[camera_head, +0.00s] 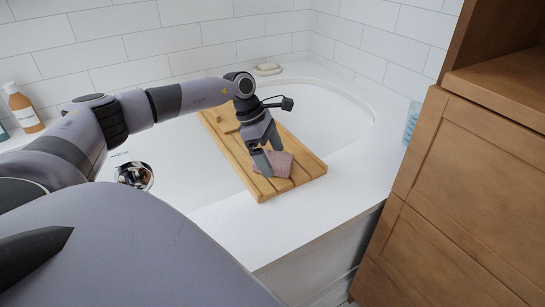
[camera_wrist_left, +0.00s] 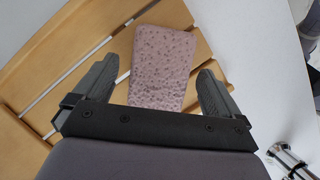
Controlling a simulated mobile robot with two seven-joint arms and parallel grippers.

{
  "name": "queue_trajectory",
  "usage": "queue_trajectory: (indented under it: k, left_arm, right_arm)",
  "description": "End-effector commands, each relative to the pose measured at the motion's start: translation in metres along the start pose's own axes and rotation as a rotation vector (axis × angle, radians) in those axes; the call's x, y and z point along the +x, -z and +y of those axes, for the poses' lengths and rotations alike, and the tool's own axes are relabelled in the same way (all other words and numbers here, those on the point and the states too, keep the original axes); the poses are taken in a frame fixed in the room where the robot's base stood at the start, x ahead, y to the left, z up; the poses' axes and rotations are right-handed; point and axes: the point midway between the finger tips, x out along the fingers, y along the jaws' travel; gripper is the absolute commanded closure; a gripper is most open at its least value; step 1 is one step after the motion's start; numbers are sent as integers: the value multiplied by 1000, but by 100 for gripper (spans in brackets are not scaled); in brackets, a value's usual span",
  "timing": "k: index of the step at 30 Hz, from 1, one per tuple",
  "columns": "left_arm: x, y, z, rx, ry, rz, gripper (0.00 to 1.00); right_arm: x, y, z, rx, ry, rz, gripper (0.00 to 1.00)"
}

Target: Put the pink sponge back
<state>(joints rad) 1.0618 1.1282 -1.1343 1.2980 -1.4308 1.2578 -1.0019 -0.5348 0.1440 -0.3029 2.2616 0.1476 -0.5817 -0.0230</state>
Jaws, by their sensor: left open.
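The pink sponge (camera_head: 284,165) lies on the near end of a slatted wooden bath tray (camera_head: 312,164) that spans the tub. My left gripper (camera_head: 270,162) is above the tray, pointing down at the sponge, with its fingers open. In the left wrist view the sponge (camera_wrist_left: 162,68) is a speckled pink block between the two fingers (camera_wrist_left: 158,95), with a gap on each side. Its near end is hidden behind the gripper's black base. Whether the fingertips touch the tray cannot be told. My right gripper is not in view.
The white bathtub (camera_head: 345,110) surrounds the tray, with a wide bare rim at the front. A soap dish (camera_head: 267,69) sits on the back rim. An orange-brown bottle (camera_head: 23,108) stands at the left. A wooden cabinet (camera_head: 460,200) closes off the right side.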

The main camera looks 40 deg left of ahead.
Motion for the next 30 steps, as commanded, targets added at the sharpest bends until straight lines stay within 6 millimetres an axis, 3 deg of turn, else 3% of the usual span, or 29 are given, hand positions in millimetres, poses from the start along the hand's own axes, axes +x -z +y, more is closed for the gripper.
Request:
queue_trajectory:
  k: [9,15,30]
  left_arm:
    - [-72,-1,1,0,-3,0,2]
    - [-101,-1,0,1,-1,0,2]
    - [-109,0,0,1,0,0,2]
  right_arm:
    - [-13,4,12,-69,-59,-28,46]
    - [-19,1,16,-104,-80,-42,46]
    - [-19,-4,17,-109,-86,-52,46]
